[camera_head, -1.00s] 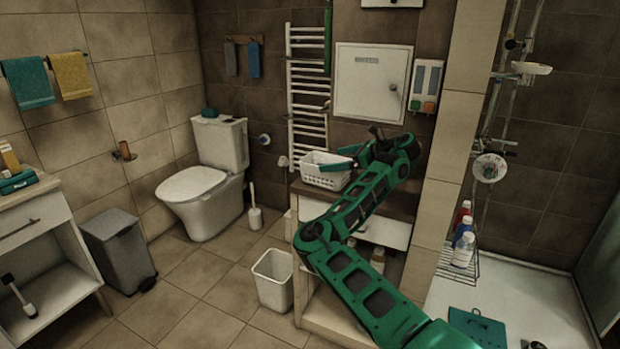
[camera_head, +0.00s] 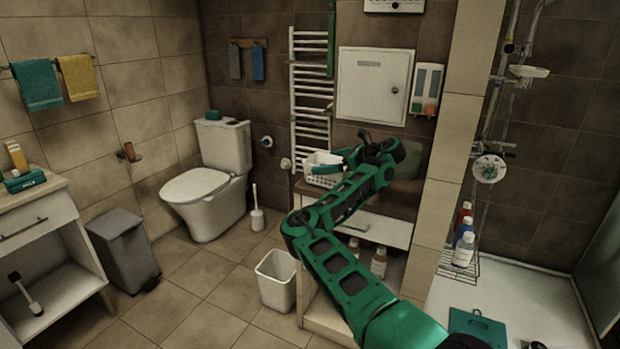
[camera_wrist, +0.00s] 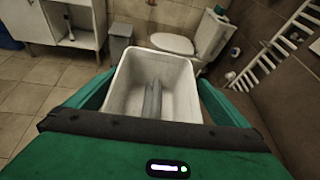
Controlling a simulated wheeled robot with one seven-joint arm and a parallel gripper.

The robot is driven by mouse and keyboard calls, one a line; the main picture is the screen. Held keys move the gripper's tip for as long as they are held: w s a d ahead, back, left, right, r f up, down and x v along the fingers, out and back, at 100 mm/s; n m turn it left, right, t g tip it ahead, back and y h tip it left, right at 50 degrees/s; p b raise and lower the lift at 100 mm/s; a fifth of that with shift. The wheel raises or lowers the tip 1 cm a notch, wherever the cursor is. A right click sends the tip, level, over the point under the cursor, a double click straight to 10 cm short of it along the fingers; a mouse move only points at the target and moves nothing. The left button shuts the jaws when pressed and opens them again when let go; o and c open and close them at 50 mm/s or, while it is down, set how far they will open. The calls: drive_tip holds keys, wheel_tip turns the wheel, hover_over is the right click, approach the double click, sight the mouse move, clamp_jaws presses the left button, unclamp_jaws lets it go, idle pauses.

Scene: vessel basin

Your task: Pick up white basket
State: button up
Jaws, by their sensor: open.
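The white basket (camera_head: 316,180) has slotted sides and stands on the counter below the towel radiator in the head view. In the wrist view the basket (camera_wrist: 118,92) is seen from above, open-topped, with grey elongated shapes inside that I cannot identify. My gripper (camera_head: 343,163) is at the basket and hides part of it in the head view. In the wrist view my open gripper (camera_wrist: 158,82) has one green finger on each side of the basket. I cannot tell whether either finger touches it.
The counter (camera_head: 398,198) stands against the tiled pillar (camera_head: 450,160). A white bin (camera_head: 277,285) is on the floor at its left. The toilet (camera_head: 205,190), grey pedal bin (camera_head: 122,250) and left cabinet (camera_head: 40,225) stand farther left.

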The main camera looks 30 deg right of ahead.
drive_tip(key=shift+w+a+f, duration=0.1)
drive_tip(key=shift+w+a, duration=0.15)
drive_tip(key=c, duration=0.8)
drive_tip(key=shift+o, duration=0.2)
